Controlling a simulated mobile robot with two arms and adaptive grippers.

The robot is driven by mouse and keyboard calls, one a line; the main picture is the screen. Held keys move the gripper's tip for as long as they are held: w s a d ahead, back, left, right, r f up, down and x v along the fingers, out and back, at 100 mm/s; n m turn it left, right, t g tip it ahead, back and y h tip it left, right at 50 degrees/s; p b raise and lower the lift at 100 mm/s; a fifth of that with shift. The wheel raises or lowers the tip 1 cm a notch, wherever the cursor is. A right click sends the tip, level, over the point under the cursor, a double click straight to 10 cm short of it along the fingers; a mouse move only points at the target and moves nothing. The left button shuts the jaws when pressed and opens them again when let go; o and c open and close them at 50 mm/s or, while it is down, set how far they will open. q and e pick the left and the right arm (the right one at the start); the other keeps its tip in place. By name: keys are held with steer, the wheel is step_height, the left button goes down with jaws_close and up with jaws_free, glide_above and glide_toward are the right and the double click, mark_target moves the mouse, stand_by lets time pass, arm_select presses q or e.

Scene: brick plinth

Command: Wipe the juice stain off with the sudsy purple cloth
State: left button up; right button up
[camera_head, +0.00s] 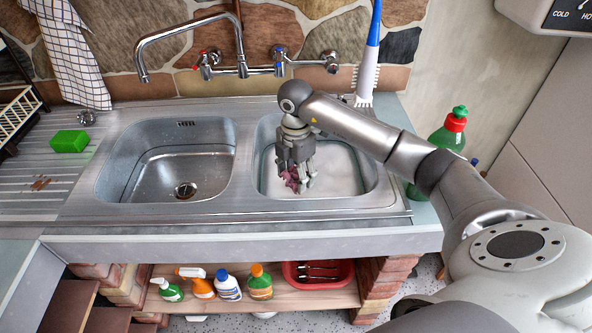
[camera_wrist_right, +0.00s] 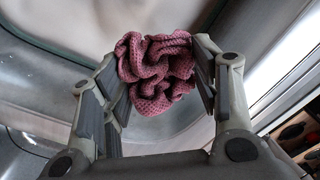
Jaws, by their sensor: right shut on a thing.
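The purple cloth (camera_head: 290,178) is crumpled between the fingers of my right gripper (camera_head: 298,181), over the right basin. In the right wrist view the bunched, textured cloth (camera_wrist_right: 156,72) sits between both fingers of the right gripper (camera_wrist_right: 160,85), which is shut on it. The right basin (camera_head: 375,195) holds whitish, sudsy-looking water; I cannot tell whether the cloth touches it. A brown-orange juice stain (camera_head: 40,184) lies on the ridged drainboard at the far left. My left gripper is not in view.
The left basin (camera_head: 150,155) is empty. A green sponge (camera_head: 69,141) lies on the drainboard near the stain. A dish rack (camera_head: 18,118) stands at the left edge. The faucet (camera_head: 186,30) arches over the left basin. A green bottle (camera_head: 447,135) and a blue-white brush (camera_head: 368,65) stand at right.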

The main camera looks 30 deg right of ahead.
step_height(320, 180, down, 13)
steer(key=b, duration=0.7)
steer(key=shift+b, duration=0.3)
steer(key=shift+a, duration=0.15)
steer(key=shift+w+a, duration=0.55)
steer(key=shift+a, duration=0.15)
steer(key=shift+s+d, duration=0.1)
steer(key=shift+s+d+p, duration=0.3)
steer(key=shift+s+d, duration=0.15)
steer(key=shift+d, duration=0.3)
steer(key=shift+r, duration=0.1)
